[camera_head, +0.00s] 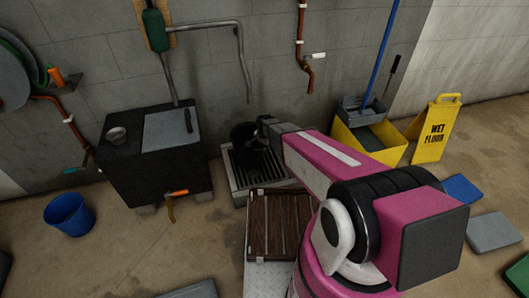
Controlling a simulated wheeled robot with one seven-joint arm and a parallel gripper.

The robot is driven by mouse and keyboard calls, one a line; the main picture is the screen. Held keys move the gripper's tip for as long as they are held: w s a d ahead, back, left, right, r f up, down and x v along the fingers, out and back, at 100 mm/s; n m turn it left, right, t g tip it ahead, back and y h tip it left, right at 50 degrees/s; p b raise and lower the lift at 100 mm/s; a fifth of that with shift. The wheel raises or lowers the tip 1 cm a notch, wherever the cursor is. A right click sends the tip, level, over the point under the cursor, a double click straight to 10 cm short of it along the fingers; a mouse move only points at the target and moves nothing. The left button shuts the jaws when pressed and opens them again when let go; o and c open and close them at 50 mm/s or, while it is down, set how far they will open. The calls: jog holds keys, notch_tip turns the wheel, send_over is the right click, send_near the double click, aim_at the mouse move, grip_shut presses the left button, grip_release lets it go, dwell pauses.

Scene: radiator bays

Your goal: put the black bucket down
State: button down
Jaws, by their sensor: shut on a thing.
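The black bucket (243,134) is at the back, over or on the metal floor grate (239,184) by the wall. I cannot tell whether its base touches the grate. My gripper (262,132) is at the bucket's right side, shut on it. My pink arm comes in from the lower right and hides part of the bucket and the grate's right side. The fingertips are small and dark, so the exact grip is hard to see.
A black cabinet (153,165) with an orange-handled tap stands left of the grate. A slatted wooden board (274,235) lies in front. A blue bucket (68,213), yellow mop bucket (372,137) and wet-floor sign (436,128) stand around. A bent pipe (243,62) hangs above.

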jog(key=f, duration=0.1)
jog(key=w+d+f, duration=0.1)
jog(key=f, duration=0.1)
jog(key=w+f, duration=0.1)
jog(key=f, duration=0.1)
jog(key=shift+d+f, duration=0.2)
jog(key=shift+f, duration=0.05)
jog(key=c, duration=1)
grip_release()
jog(key=shift+f, duration=0.1)
jog(key=shift+c, duration=0.2)
